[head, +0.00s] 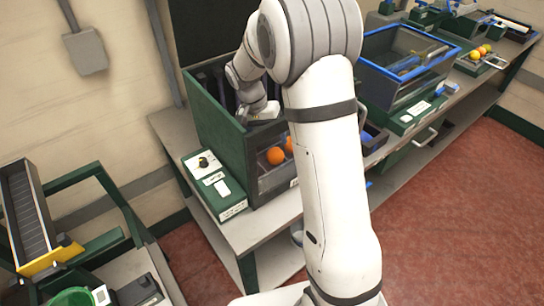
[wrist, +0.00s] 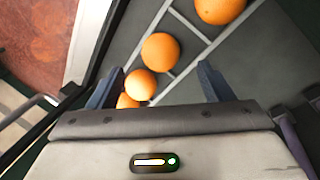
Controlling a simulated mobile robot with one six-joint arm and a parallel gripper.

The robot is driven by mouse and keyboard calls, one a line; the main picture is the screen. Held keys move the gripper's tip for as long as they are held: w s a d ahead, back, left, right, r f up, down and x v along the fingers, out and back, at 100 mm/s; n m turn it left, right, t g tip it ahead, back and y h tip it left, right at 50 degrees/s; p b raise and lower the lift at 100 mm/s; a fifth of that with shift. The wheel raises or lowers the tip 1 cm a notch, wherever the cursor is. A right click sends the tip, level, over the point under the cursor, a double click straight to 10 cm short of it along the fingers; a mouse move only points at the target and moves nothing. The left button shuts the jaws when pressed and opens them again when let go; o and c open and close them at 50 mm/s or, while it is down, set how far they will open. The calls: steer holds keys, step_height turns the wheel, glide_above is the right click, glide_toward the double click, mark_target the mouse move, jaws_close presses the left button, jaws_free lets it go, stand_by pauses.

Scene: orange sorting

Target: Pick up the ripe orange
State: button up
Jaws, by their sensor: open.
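Several oranges lie in a green-sided machine bin (head: 222,140). In the head view, one orange (head: 275,155) shows behind the clear front and another (head: 290,145) is partly hidden by my arm. In the wrist view, one orange (wrist: 160,52) lies just beyond the fingertips and a paler one (wrist: 140,84) lies between the fingers, nearer the left finger. A third (wrist: 127,103) is partly hidden behind my gripper, and another (wrist: 221,10) is at the top edge. All look orange in colour. My gripper (wrist: 160,68) is open and empty above them; it also shows in the head view (head: 262,112).
Thin light dividers (wrist: 190,62) cross the dark bin floor. The bin wall runs close along the left of my gripper. A green control box (head: 213,185) stands left of the bin. A blue-rimmed bin (head: 408,60) and a tray with small round fruit (head: 480,58) stand right.

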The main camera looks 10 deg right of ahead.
steer(key=shift+p+x, duration=0.3)
steer(key=shift+x, duration=2.85)
steer(key=c, duration=1.1)
steer(key=shift+r, duration=0.1)
